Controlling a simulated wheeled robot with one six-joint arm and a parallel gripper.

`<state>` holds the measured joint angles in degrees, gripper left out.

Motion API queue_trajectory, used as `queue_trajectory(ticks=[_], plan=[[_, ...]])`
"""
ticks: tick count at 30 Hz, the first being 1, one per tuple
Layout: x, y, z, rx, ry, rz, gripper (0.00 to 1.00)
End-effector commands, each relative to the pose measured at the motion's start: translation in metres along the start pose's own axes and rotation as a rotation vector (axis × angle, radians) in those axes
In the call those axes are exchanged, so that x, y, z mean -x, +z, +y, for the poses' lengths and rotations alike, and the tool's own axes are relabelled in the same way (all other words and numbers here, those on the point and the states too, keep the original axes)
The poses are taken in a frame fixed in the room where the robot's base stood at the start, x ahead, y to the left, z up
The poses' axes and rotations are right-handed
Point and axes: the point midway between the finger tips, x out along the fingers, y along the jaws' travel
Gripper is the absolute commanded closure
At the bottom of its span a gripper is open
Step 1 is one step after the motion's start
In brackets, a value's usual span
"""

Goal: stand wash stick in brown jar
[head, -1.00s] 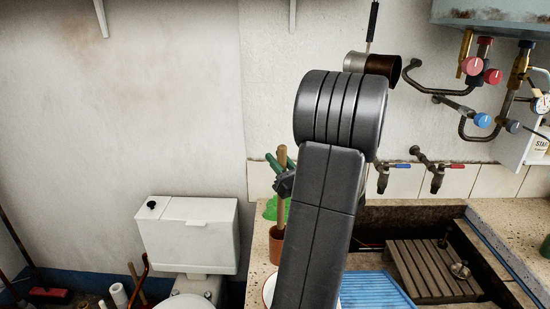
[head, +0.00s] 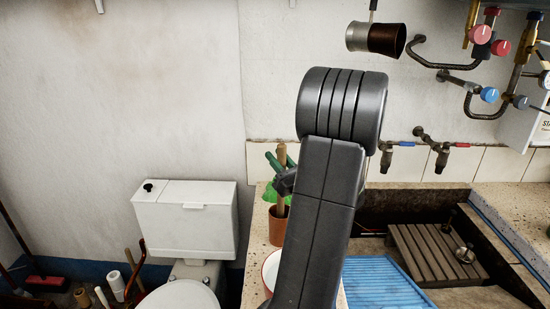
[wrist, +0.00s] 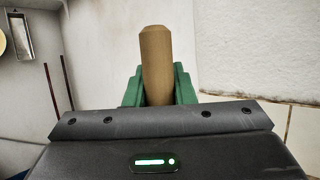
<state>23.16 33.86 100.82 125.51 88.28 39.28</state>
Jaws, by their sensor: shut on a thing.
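The wash stick (head: 281,205), a pale brown wooden rod, stands nearly upright in the head view. Its lower end meets the mouth of the brown jar (head: 277,232) and seems to pass inside the rim; the tip is hidden. The jar stands upright at the left end of the stone counter. My gripper (head: 281,164) has green fingers and is shut on the stick's upper part, above the jar. In the wrist view the stick's rounded top (wrist: 156,55) shows between the green fingers. The jar does not show in that view.
A bright green thing (head: 269,194) is close beside the jar, partly covered. A white red-rimmed bowl (head: 269,268) stands in front of it. A blue ribbed board (head: 385,283) and the stone trough with a wooden rack (head: 425,250) lie right. A toilet (head: 188,220) stands left.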

Motion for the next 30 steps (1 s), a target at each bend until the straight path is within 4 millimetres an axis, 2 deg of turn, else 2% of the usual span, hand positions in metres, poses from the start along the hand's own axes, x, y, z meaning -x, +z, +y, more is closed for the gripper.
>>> queue_trajectory(ticks=[8,9,12,13,23,26,30], plan=[[0.001,-0.001,0.000,0.000,0.000,0.000,1.00],[0.001,-0.001,0.000,0.000,0.000,0.000,0.75],[0.001,-0.001,0.000,0.000,0.000,0.000,0.56],[0.001,-0.001,0.000,0.000,0.000,0.000,0.52],[0.003,-0.001,0.000,0.000,-0.001,0.000,0.52],[0.013,-0.002,-0.001,0.000,-0.003,0.001,0.52],[0.039,-0.003,-0.001,0.001,-0.005,0.001,0.52]])
